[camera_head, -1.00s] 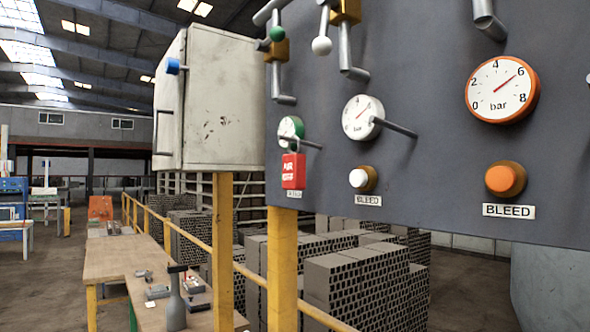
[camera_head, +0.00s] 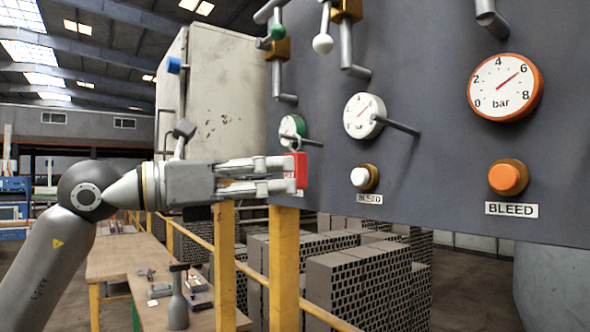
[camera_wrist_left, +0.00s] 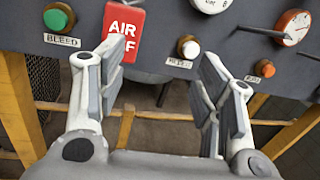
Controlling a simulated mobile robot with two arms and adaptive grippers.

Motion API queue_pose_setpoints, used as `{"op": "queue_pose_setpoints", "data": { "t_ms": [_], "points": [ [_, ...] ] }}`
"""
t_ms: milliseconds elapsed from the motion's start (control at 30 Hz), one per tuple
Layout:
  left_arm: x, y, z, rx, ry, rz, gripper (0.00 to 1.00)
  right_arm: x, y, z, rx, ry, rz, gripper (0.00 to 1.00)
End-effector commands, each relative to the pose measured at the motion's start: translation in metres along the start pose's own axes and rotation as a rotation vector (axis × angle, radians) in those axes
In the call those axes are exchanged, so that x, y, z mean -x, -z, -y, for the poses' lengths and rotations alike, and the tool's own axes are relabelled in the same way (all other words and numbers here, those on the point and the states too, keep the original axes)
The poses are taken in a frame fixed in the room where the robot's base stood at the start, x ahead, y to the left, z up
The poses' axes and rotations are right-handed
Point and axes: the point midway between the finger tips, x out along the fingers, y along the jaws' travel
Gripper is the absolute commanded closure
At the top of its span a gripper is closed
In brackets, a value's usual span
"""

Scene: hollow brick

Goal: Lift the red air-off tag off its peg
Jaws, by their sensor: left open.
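The red air-off tag (camera_head: 301,168) hangs below the green-rimmed gauge at the panel's left end. A grey peg (camera_head: 313,143) sticks out just above it. In the left wrist view the tag (camera_wrist_left: 122,32) shows white "AIR" lettering, its lower part partly covered by my left-hand finger. My left gripper (camera_head: 288,174) is open, its fingertips at the tag and hiding much of it in the head view. In the wrist view the gripper (camera_wrist_left: 160,70) has its fingers spread wide, with the tag towards the left finger. I cannot tell whether they touch.
The dark panel (camera_head: 430,180) carries gauges, levers and an orange bleed button (camera_head: 507,177); a white button (camera_head: 363,178) is right of the tag. A pale cabinet (camera_head: 228,95) stands left. Yellow posts (camera_head: 284,265) and a workbench (camera_head: 118,262) are below.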

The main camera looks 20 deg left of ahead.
Motion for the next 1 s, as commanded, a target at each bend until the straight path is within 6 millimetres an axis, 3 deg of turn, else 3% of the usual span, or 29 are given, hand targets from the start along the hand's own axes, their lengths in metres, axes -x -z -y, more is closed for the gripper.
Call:
{"op": "queue_pose_setpoints", "data": {
  "t_ms": [133,267,500,733,1000],
  "points": [
    [0.027,-0.021,-0.02,-0.071,-0.134,-0.043,0.39,0.0,0.0,0.0,0.0,0.0,-0.001,0.63],
    [0.032,-0.027,-0.029,-0.088,-0.181,-0.061,0.39,0.002,0.001,0.0,0.0,0.0,-0.001,0.63],
    [-0.004,-0.028,-0.035,-0.088,-0.181,-0.063,0.39,0.017,0.002,0.0,-0.001,0.0,-0.001,0.63],
    [-0.022,-0.025,-0.038,-0.088,-0.181,-0.061,0.39,0.023,0.003,0.0,-0.001,0.0,-0.001,0.63],
    [-0.057,-0.027,-0.042,-0.086,-0.18,-0.063,0.39,0.048,0.005,0.002,-0.003,0.004,-0.001,0.63]
  ]
}}
